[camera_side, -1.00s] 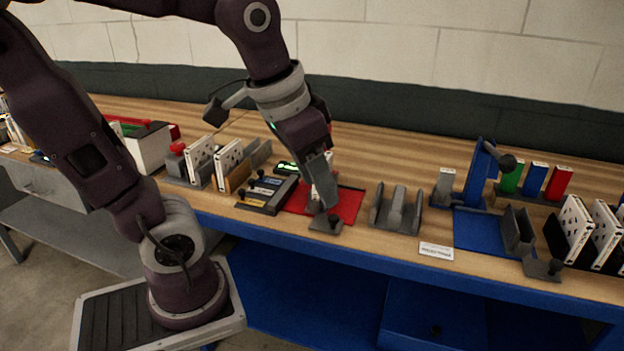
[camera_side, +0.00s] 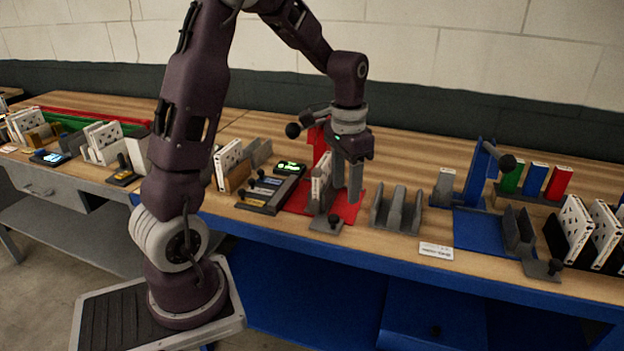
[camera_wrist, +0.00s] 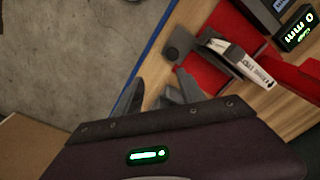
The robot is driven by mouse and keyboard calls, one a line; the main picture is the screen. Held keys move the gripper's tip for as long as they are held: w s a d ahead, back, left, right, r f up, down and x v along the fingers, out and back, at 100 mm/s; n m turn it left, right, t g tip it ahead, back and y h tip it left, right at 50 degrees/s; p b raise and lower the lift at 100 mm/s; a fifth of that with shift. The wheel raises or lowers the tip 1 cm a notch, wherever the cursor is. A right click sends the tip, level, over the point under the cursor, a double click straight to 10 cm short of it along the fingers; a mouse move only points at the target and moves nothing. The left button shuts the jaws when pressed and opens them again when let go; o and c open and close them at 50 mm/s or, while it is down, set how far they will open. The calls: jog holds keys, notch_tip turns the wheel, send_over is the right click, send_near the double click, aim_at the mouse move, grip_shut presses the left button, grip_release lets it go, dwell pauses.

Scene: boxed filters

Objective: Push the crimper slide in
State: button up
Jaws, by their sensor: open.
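The red crimper (camera_side: 322,148) stands mid-bench with a flat red base (camera_side: 297,201) and a dark ball-ended lever (camera_side: 293,130). Its grey slide (camera_side: 326,225), with a black knob, sticks out past the base's front edge. A white boxed filter (camera_side: 318,192) stands upright in the slide's grey holder. The wrist view also shows the slide (camera_wrist: 182,41) and the white filter (camera_wrist: 240,62). My gripper (camera_side: 347,195) is open and empty, pointing down over the red base just right of the filter. Contact with it cannot be told.
A grey double-walled holder (camera_side: 397,210) stands close to the right of my gripper. A blue press (camera_side: 470,230) with its own slide is further right. A dark tool tray (camera_side: 268,194) lies left of the crimper. A small label (camera_side: 436,250) marks the front edge.

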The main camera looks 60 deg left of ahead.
send_over(340, 229)
notch_tip(340, 229, down, 9)
jog(key=shift+d+r, duration=0.15)
jog(key=shift+r, duration=0.05)
jog(key=s+a, duration=0.4)
jog(key=shift+s+a+f, duration=0.3)
jog(key=shift+a+f, duration=0.1)
jog(key=w+d, duration=0.4)
jog(key=shift+w+d, duration=0.3)
jog(key=s+d+r, duration=0.1)
jog(key=d+r, duration=0.3)
jog(key=r, duration=0.8)
jog(key=s+d+r+t, duration=0.4)
jog(key=s+d+r, duration=0.5)
jog(key=s, duration=0.4)
jog(key=shift+s+d, duration=0.2)
jog(key=shift+d, duration=0.6)
jog(key=shift+f, duration=0.1)
